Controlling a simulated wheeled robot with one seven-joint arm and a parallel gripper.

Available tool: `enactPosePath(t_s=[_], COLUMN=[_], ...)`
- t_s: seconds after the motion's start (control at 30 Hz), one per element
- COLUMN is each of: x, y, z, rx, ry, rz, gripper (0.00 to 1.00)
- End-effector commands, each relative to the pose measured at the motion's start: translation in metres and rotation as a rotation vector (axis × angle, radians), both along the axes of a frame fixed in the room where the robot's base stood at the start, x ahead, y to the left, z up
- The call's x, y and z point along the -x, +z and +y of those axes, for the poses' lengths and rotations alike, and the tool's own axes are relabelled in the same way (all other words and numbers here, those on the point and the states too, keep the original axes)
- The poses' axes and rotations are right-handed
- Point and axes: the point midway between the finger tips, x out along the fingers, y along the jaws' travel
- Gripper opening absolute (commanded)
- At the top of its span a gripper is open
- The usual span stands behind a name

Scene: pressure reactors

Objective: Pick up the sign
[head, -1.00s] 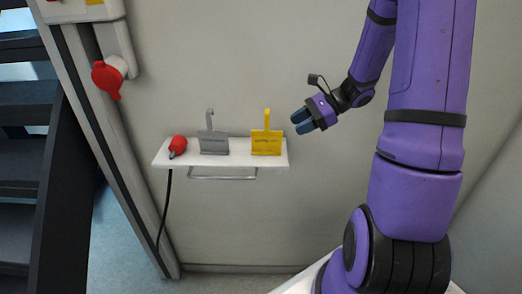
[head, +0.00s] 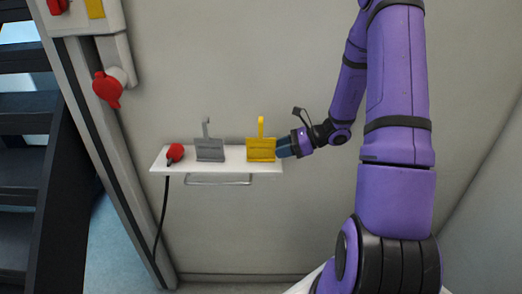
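Two signs with hooked handles stand upright on a small white wall shelf (head: 222,167). The yellow sign (head: 261,149) is on the right and the grey sign (head: 210,150) is left of it. My gripper (head: 282,148) is at the right edge of the yellow sign, at about the height of its plate. Its blue fingers point left toward the sign. I cannot tell whether they touch it or whether the fingers are apart, as they are small and partly hidden at the sign's edge.
A red plug (head: 174,153) with a black cable lies at the shelf's left end. A metal bar (head: 218,182) runs below the shelf. A red knob (head: 107,88) is on the frame at left, beside dark stairs (head: 20,185). The wall above the shelf is bare.

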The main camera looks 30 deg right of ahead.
Motion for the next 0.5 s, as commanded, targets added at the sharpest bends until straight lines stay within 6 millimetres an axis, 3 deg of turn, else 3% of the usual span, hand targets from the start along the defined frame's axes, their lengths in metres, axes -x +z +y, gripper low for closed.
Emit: enactPosePath(t_s=[0.23, 0.5], x=[-0.022, -0.028], y=[-0.01, -0.014], z=[0.026, 0.034], rx=[0.0, 0.0], ry=[0.004, 0.001], rz=[0.0, 0.0], gripper=[0.38, 0.38])
